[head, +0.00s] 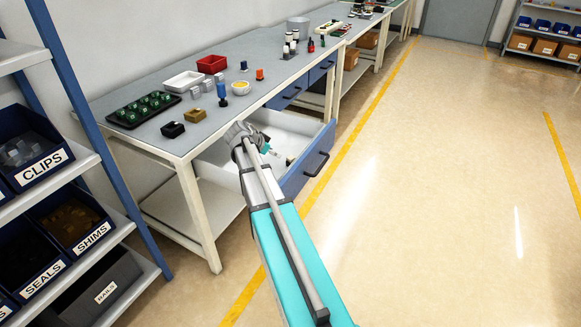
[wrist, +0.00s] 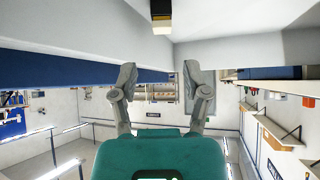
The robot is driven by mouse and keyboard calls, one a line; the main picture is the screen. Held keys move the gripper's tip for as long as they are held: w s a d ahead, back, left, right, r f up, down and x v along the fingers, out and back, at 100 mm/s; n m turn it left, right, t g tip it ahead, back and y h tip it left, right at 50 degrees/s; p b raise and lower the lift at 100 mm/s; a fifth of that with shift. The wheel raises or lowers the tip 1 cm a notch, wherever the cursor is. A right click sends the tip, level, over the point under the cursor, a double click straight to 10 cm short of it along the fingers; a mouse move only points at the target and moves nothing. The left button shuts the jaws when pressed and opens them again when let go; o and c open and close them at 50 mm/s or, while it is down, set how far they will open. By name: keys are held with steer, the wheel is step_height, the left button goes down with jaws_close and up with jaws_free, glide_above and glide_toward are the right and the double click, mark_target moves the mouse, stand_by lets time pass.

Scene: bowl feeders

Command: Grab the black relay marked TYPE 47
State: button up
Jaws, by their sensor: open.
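A small black block (head: 172,129) sits at the front left of the workbench; I cannot read any marking on it. In the wrist view, a black piece with a pale end (wrist: 161,14) shows at the top centre against a white surface. It lies beyond my fingertips; I cannot tell whether it is the relay. My gripper (head: 266,149) is over the open drawer (head: 312,160), partly hidden by my arm. In the wrist view my gripper (wrist: 159,76) has its two fingers apart with nothing between them.
A tan block (head: 195,116), a black tray (head: 122,121) with green parts, a white tray (head: 172,86), a red bin (head: 211,64) and a blue piece (head: 222,93) crowd the workbench (head: 205,150). A bin shelf (head: 75,185) stands left. The floor at right is clear.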

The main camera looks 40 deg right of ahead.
mark_target(289, 159)
steer(key=b+x, duration=0.3)
steer(key=x, duration=0.2)
steer(key=shift+d+f+b, duration=0.2)
steer(key=shift+f+b, duration=0.2)
steer(key=shift+d+f+b, duration=0.4)
steer(key=shift+d, duration=0.2)
steer(key=shift+b+x, duration=1.75)
steer(key=shift+x, duration=0.8)
steer(key=shift+d, duration=0.15)
steer(key=shift+r, duration=0.1)
steer(key=shift+c, duration=0.3)
jaws_close()
